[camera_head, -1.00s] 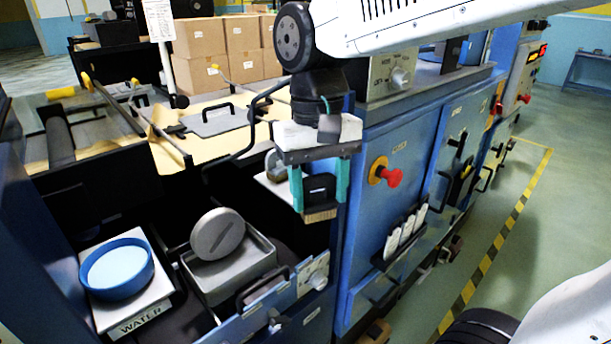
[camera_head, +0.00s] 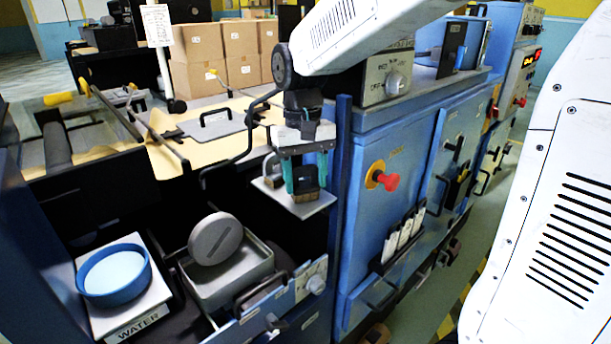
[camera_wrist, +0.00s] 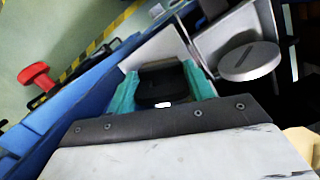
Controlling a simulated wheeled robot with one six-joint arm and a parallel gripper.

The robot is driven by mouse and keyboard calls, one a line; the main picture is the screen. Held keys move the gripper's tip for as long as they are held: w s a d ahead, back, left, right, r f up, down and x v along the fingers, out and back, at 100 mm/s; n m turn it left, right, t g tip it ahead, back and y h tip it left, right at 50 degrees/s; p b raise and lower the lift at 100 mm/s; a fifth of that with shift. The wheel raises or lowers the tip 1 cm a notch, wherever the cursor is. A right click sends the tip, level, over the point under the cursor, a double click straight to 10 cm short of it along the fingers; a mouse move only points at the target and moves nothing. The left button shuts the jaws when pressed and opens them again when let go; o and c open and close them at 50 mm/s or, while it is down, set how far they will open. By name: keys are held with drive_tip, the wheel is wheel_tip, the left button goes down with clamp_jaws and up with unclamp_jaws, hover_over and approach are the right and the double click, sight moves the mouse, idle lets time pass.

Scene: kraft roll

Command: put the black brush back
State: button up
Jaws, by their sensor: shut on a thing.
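The black brush (camera_head: 306,178), with tan bristles on its underside, is between the teal fingers of my gripper (camera_head: 306,184). My gripper is shut on it, and the bristles point down. In the wrist view the brush (camera_wrist: 162,80) shows as a dark block between both fingers of my gripper (camera_wrist: 163,92). A small pale plate (camera_head: 312,208) lies under or just behind the brush in the head view. I cannot tell whether the bristles touch it. A rounded object on the plate's left side is partly hidden.
A blue water bowl (camera_head: 115,275) and a grey tin (camera_head: 240,280) with a leaning round lid (camera_head: 215,238) stand at lower left. A blue cabinet (camera_head: 400,210) with a red knob (camera_head: 388,181) is close on the right. A black bent handle (camera_head: 240,140) is left of my gripper.

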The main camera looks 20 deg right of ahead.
sight(303, 167)
drive_tip(key=o, duration=1)
drive_tip(key=shift+f, duration=0.15)
drive_tip(key=r, duration=0.4)
drive_tip(key=w+r, duration=0.1)
drive_tip(key=r, duration=0.7)
drive_tip(key=shift+w+r, duration=0.15)
drive_tip(key=shift+w, duration=0.1)
